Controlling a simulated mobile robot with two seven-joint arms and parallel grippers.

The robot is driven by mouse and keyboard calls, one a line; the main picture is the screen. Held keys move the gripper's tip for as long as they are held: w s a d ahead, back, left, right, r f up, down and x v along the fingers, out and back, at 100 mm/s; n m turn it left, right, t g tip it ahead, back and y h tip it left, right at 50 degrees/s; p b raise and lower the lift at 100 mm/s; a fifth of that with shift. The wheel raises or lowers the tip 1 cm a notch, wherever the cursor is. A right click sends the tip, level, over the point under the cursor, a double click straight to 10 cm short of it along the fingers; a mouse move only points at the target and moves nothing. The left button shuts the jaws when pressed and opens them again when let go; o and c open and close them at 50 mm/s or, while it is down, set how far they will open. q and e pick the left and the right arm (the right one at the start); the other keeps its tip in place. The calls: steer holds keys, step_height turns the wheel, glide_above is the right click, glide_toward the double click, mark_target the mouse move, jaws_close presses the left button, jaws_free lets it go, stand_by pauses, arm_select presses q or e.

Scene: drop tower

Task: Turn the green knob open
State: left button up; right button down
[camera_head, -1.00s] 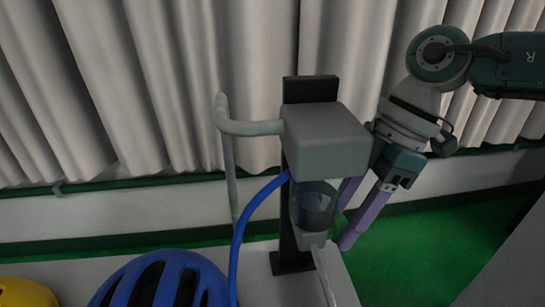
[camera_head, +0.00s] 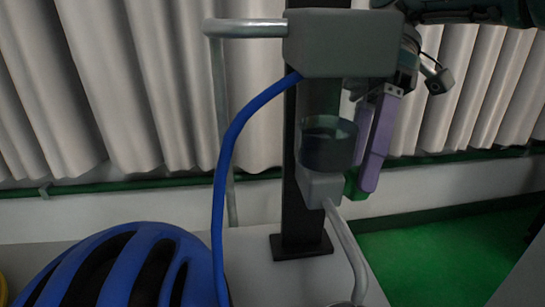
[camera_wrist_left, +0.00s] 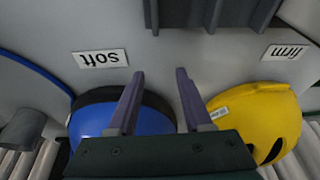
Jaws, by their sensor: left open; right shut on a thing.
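The green knob (camera_head: 354,186) shows as a small green patch on the right side of the grey block (camera_head: 320,186), under a clear cup (camera_head: 328,148). My right gripper (camera_head: 366,178) reaches down from above right, its purple fingers shut on the knob. The fingers hide most of the knob, so its turn angle cannot be told. My left gripper (camera_wrist_left: 159,76) is open and empty in the left wrist view, its fingers apart above the table between two helmets.
A grey box (camera_head: 340,44) on a dark post (camera_head: 303,215) carries a blue hose (camera_head: 228,150) and grey pipes. A blue helmet (camera_head: 130,268) stands at lower left. The left wrist view shows a yellow helmet (camera_wrist_left: 262,112) and labels "soft" (camera_wrist_left: 100,58) and "firm" (camera_wrist_left: 284,52).

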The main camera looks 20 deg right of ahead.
arm_select(q)
steer(key=shift+f, duration=0.2)
steer(key=shift+a, duration=0.1)
arm_select(e)
steer(key=shift+c, duration=2)
jaws_free()
